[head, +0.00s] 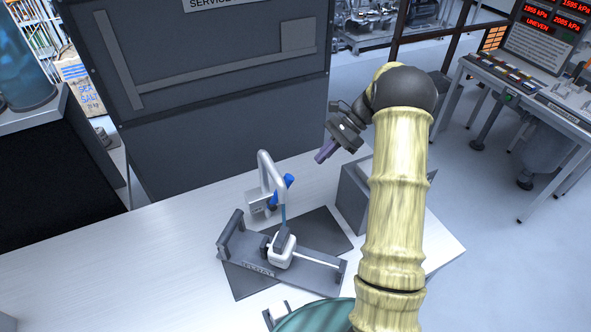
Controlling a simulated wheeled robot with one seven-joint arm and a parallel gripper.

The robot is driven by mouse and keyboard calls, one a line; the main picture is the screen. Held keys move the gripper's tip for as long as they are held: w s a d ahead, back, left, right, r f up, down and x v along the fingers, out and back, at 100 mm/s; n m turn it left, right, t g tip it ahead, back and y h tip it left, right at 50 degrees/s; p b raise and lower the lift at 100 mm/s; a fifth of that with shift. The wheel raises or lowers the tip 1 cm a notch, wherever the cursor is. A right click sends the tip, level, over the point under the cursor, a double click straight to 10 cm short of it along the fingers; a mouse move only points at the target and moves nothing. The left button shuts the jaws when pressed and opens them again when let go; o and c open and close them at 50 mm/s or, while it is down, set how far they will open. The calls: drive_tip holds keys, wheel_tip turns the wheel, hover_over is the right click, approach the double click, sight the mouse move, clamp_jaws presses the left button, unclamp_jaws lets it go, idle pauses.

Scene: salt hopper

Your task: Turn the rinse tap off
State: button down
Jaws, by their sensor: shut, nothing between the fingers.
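The rinse tap (267,168) is a pale grey arched spout on a grey block, standing at the back of the white table. A blue handle (288,181) sticks out on its right side, tilted up to the right. A thin blue streak, which looks like water, runs down below the spout toward a white fitting (282,251) with a dark top. My gripper (321,157) is shut and empty. It is in the air up and to the right of the blue handle, apart from it, with its purplish fingers pointing down-left.
A dark grey cradle (318,273) holds the white fitting on a dark mat (243,283). A grey open box (353,190) stands right of the tap, partly behind my arm. A tall dark cabinet (220,90) rises behind the table. The table's left part (110,265) is clear.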

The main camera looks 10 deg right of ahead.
drive_tip(key=p+x, duration=0.3)
drive_tip(key=x, duration=0.7)
drive_tip(key=shift+r, duration=0.15)
idle(0.6)
drive_tip(key=shift+s+a, duration=0.1)
drive_tip(key=shift+s+a+r+h, duration=0.1)
drive_tip(key=shift+r+h, duration=0.05)
drive_tip(key=shift+h, duration=0.15)
